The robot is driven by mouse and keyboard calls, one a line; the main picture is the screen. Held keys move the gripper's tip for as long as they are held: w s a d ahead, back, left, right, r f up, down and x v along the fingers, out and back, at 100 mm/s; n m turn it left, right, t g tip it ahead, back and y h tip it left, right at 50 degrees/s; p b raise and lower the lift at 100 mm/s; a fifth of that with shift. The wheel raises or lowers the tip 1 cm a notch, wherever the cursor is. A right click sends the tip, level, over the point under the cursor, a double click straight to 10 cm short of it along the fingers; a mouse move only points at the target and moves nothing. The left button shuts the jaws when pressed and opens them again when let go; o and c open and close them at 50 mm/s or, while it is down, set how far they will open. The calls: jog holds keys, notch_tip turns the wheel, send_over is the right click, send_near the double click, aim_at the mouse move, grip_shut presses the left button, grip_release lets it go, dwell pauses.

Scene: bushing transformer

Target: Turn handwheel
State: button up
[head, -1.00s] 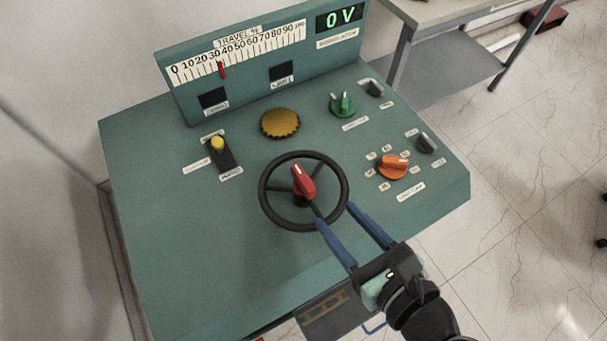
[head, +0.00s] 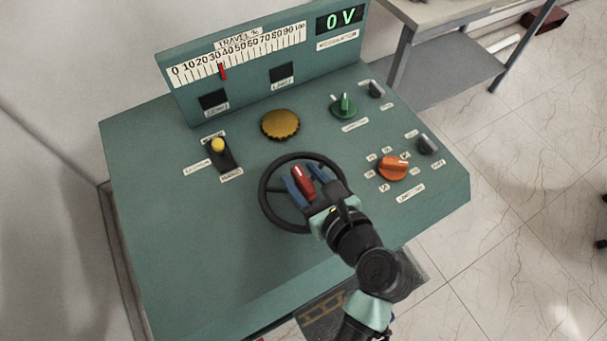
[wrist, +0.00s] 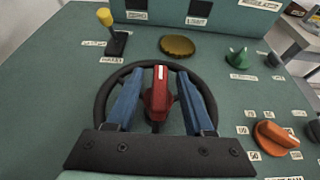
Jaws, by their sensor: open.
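The black handwheel (head: 264,198) stands on the sloped green panel, with a red handle (head: 303,180) at its centre. In the wrist view the handwheel rim (wrist: 101,96) curves around the red handle (wrist: 158,95). My gripper (head: 302,184) is open over the wheel, its two blue fingers on either side of the red handle. In the wrist view the open gripper (wrist: 157,92) shows gaps between both fingers and the handle. My gripper and wrist hide the wheel's lower right part in the head view.
The panel has a yellow-topped lever (head: 219,150), a gold knob (head: 280,124), a green knob (head: 343,106) and an orange knob (head: 393,168). A travel scale (head: 240,52) has a red pointer near 30, and a display (head: 340,18) reads 0 V. The panel's left side is clear.

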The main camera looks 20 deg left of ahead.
jog(key=shift+c, duration=0.3)
grip_shut()
dwell(1.1)
